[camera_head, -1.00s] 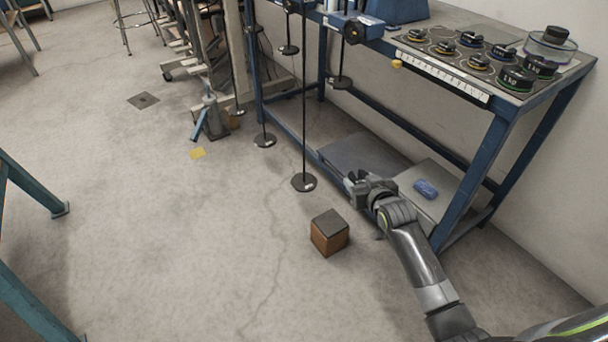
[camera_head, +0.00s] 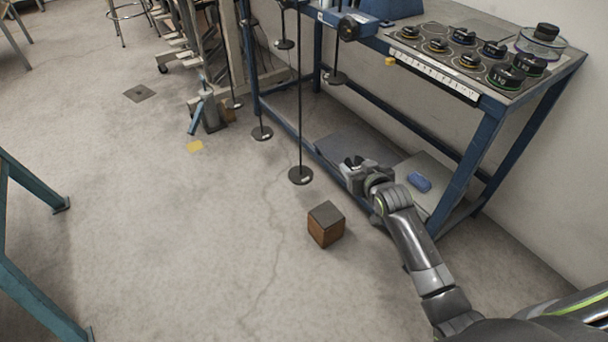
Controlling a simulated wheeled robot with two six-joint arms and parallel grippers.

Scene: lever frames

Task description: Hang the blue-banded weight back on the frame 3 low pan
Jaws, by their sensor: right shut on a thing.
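My right gripper (camera_head: 352,171) is shut on a small dark thing (camera_head: 354,161), mostly hidden by the fingers; no blue band shows on it. The gripper is in front of the bench, right of the nearest low pan (camera_head: 301,176) and apart from it. That pan is a dark disc on a long thin rod, low above the floor, and looks empty. More low pans hang farther back, one in the middle (camera_head: 262,133) and one at the far end (camera_head: 233,104). No frame number is readable. My left gripper is out of view.
A brown block with a dark top (camera_head: 326,224) stands on the floor near my right arm. The blue bench (camera_head: 466,166) has a lower shelf with a blue object (camera_head: 420,182). Several banded weights sit on the bench's tray (camera_head: 446,62). Higher pans (camera_head: 336,78) hang nearby.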

